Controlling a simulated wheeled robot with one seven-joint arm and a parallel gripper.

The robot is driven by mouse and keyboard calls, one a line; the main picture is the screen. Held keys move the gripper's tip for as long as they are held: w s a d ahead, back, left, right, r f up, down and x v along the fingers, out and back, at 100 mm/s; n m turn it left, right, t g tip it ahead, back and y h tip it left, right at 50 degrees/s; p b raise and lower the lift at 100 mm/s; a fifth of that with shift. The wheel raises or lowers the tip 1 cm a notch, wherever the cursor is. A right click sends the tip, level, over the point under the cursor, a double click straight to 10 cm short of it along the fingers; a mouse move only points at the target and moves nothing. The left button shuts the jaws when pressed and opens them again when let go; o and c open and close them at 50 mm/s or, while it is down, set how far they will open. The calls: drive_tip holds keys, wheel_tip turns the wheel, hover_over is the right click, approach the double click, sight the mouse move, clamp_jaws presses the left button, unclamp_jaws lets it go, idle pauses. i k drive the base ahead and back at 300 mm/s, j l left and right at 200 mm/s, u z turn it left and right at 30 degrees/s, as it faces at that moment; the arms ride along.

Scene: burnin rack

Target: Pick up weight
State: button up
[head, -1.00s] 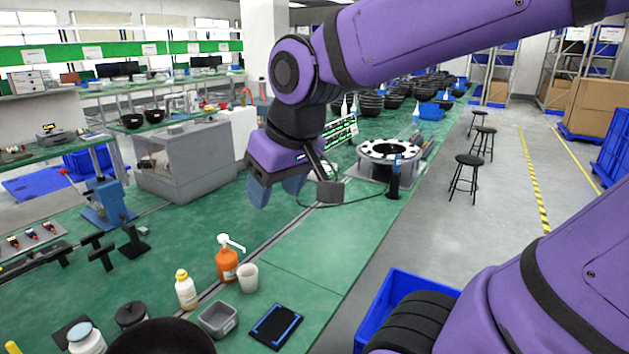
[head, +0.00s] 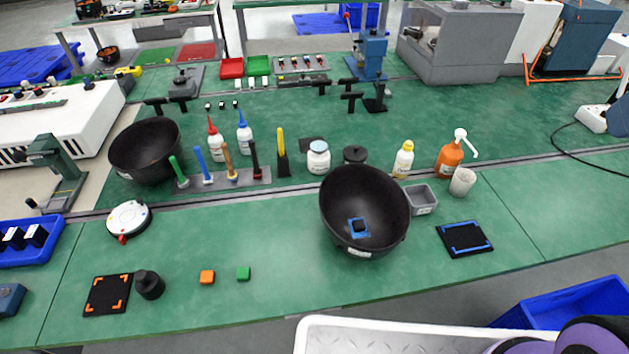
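A small black weight (head: 149,285), cylindrical with a narrower top, stands on the green table (head: 330,302) at the front left in the head view. It is just right of a flat black pad with orange corner marks (head: 107,295). My gripper is not in view now; only purple parts of my body show at the bottom right corner. Nothing touches the weight.
A large black bowl (head: 365,200) stands mid-table. A white tray (head: 330,338) is at the front edge.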

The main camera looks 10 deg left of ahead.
sight(148, 284)
drive_tip(key=u, duration=0.4)
drive_tip(key=l+u, duration=0.1)
drive_tip(key=u, duration=0.3)
drive_tip(key=l+u, duration=0.1)
drive_tip(key=u, duration=0.75)
drive_tip(key=k+u, duration=0.1)
drive_tip(key=u, duration=0.3)
drive_tip(key=z, duration=1.35)
drive_tip(key=u, duration=1.35)
drive_tip(key=i+j+u, duration=0.1)
drive_tip(key=i+j, duration=0.1)
drive_tip(key=j, duration=0.05)
